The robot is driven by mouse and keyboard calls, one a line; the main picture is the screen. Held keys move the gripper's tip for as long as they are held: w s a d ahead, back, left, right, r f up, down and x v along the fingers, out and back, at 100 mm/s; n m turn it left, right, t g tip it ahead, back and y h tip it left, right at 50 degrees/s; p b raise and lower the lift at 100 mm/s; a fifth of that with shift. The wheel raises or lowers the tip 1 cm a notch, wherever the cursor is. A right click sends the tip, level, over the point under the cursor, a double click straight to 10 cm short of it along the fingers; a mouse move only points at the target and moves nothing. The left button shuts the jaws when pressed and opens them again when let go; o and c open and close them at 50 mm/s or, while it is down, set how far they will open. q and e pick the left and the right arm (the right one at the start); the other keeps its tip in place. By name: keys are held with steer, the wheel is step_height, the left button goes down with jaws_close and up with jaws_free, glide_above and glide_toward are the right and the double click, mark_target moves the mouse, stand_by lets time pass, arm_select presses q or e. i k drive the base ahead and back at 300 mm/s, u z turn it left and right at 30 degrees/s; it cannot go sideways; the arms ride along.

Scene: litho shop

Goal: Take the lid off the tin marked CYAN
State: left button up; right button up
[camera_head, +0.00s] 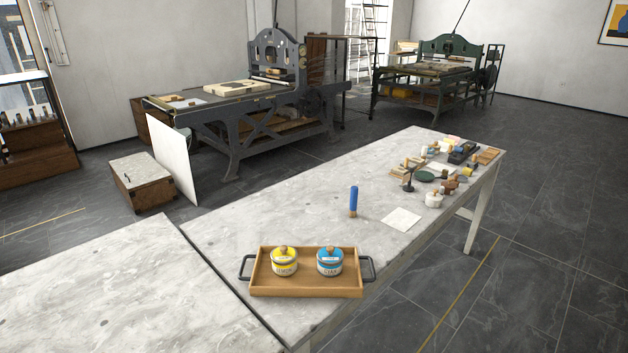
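A wooden tray (306,291) with dark handles sits near the front end of the marble-topped table. Two tins stand upright in it, side by side. The right tin (329,268) has a blue lid (330,254) with a wooden knob, and its small label seems to read CYAN. The left tin (284,268) has a yellow lid (284,253) with a wooden knob; its label is too small to read surely. Both lids are on. Neither of my grippers shows in the view.
A blue-handled tool (353,201) stands on the table (290,213) behind the tray, beside a white paper sheet (401,219). Several small items, including a white pot (433,199), crowd the far right end. A second marble top (120,290) adjoins at left, bare.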

mark_target(330, 254)
steer(key=z, duration=1.7)
steer(key=i, duration=1.4)
steer(key=u, duration=3.25)
steer(key=i, duration=0.1)
steer(key=z, duration=0.1)
